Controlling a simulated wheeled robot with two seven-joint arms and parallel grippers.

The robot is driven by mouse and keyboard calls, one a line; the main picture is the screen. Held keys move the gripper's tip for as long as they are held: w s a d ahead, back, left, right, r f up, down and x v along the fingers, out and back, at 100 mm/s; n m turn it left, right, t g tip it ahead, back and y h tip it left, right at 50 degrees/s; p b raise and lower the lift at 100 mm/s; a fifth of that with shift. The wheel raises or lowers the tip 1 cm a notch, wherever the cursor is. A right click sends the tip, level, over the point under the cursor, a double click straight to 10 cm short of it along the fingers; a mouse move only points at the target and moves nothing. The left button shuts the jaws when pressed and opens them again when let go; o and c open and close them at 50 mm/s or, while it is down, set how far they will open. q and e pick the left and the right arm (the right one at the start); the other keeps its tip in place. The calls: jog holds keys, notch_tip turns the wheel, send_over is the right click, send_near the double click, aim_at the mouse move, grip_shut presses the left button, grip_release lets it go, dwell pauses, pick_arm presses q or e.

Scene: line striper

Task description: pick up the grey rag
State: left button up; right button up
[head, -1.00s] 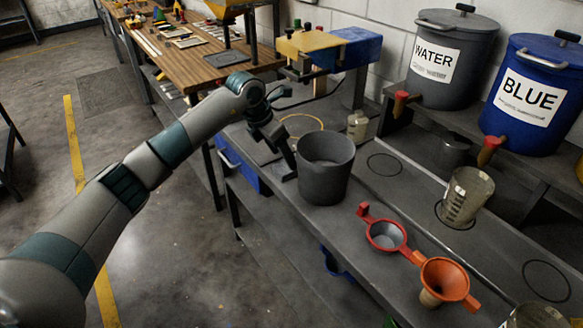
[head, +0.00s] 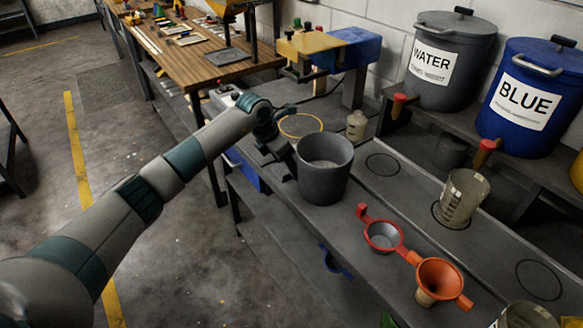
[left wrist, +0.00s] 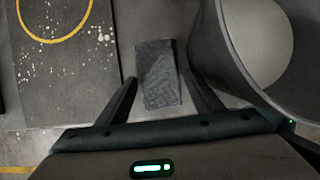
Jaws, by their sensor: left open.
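The grey rag (left wrist: 156,60) is a dark, folded rectangular piece on the grey bench, seen in the left wrist view between my left fingers. My left gripper (left wrist: 159,80) is open, one finger on either side of the rag's near part; I cannot tell how high above the bench the tips are. In the head view my left gripper (head: 287,165) is low over the bench, left of the grey bucket (head: 324,185). I cannot make out the rag there; the gripper and arm cover that spot. My right gripper is in neither view.
The grey bucket stands close beside the right finger in the left wrist view (left wrist: 225,60). A yellow ring (head: 301,137) and a small bottle (head: 356,126) are behind. Red (head: 384,236) and orange (head: 440,279) funnels lie in front. WATER and BLUE containers stand on the shelf.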

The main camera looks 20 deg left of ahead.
jog(key=shift+s, duration=0.1)
pick_arm(q)
jog(key=c, duration=0.8)
pick_arm(e)
jog(key=shift+s, duration=0.15)
pick_arm(q)
jog(key=shift+r, duration=0.1)
